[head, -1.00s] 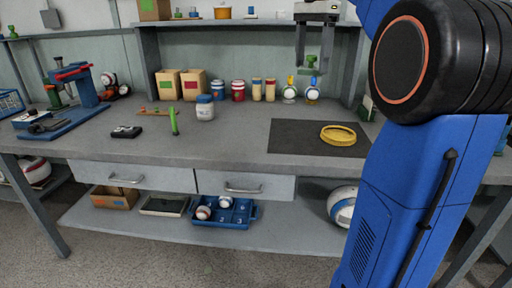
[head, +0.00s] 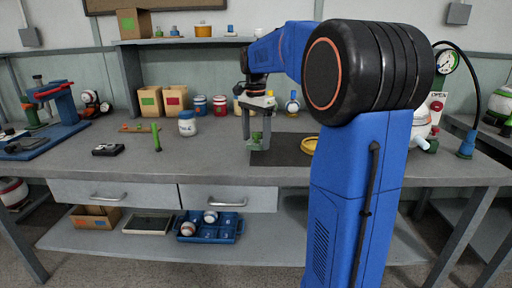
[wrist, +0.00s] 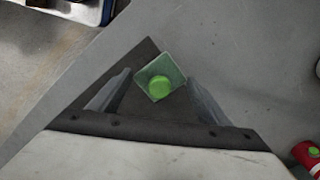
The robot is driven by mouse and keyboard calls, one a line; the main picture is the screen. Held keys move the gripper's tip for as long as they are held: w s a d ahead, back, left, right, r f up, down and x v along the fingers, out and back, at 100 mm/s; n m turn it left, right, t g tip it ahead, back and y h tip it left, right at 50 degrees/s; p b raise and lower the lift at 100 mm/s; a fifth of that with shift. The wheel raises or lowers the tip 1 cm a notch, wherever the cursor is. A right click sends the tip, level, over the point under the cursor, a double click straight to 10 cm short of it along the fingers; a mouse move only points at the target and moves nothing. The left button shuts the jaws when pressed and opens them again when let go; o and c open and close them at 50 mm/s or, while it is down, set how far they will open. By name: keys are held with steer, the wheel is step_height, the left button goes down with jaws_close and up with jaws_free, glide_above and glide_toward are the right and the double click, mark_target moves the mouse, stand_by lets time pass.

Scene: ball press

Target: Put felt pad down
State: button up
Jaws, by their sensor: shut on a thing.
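The felt pad (wrist: 171,71) is a small grey-green square with a bright green round knob, seen in the wrist view between my two fingers. My gripper (wrist: 158,88) is shut on it. In the head view my gripper (head: 257,146) points down at the left part of the dark mat (head: 286,153), with the green of the pad (head: 256,136) between its fingers. The fingertips are low, near the bench top. I cannot tell whether the pad touches the mat.
A yellow ring (head: 308,146) lies on the mat to the right, partly behind my arm. Jars and boxes line the back under a shelf (head: 180,40).

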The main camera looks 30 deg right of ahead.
mark_target(256, 145)
steer(key=shift+f, duration=1.9)
steer(key=o, duration=1.1)
steer(key=shift+f, duration=0.1)
